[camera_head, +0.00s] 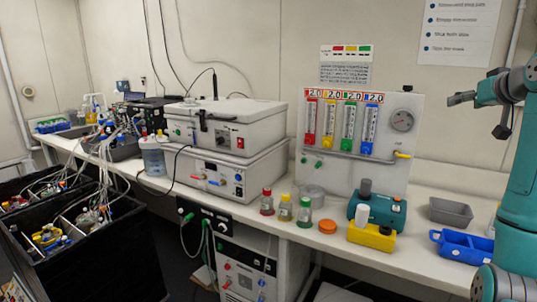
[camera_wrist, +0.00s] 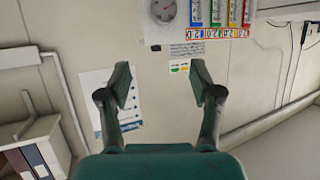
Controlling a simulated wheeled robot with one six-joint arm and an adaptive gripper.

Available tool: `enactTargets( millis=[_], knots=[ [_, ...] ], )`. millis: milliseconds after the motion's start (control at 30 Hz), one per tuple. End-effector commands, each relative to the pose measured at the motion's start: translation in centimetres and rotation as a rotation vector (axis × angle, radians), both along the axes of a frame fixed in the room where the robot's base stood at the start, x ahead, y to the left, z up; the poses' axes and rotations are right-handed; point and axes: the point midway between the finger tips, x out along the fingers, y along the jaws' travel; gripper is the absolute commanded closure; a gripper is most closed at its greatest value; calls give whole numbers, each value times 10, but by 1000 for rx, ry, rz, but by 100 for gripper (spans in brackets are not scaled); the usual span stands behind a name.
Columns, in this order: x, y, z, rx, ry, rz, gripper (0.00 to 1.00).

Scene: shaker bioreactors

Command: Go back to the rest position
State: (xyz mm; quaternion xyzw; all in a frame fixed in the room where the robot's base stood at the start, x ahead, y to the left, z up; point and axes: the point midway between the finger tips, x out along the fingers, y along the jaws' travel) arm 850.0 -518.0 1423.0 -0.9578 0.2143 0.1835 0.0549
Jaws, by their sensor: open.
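My gripper (camera_head: 462,98) is at the right of the head view, raised above the bench in front of the wall. In the wrist view my gripper (camera_wrist: 160,85) shows two dark green fingers spread wide apart. It is open and nothing is between the fingers. The wrist view appears upside down, with the flowmeter panel (camera_wrist: 205,15) at its top edge. My arm (camera_head: 520,180) stands at the right edge of the head view.
A long white bench (camera_head: 400,237) runs along the wall. It carries stacked white shaker units (camera_head: 225,128), small bottles with coloured caps (camera_head: 285,208), a teal device (camera_head: 378,210), a grey tray (camera_head: 450,212) and a blue rack (camera_head: 460,246). Black shaker boxes (camera_head: 95,262) stand at left.

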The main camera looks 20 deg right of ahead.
Motion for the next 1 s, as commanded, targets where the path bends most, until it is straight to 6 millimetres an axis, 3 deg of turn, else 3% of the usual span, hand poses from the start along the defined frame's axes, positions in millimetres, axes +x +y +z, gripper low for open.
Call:
enactTargets(
  millis=[267,467,700,1000],
  knots=[
    [30,12,-68,26,-20,15,35],
    [58,37,-151,53,-41,28,35],
    [78,82,-255,78,-64,43,35],
    [74,152,-373,97,-82,60,35]
  ],
)
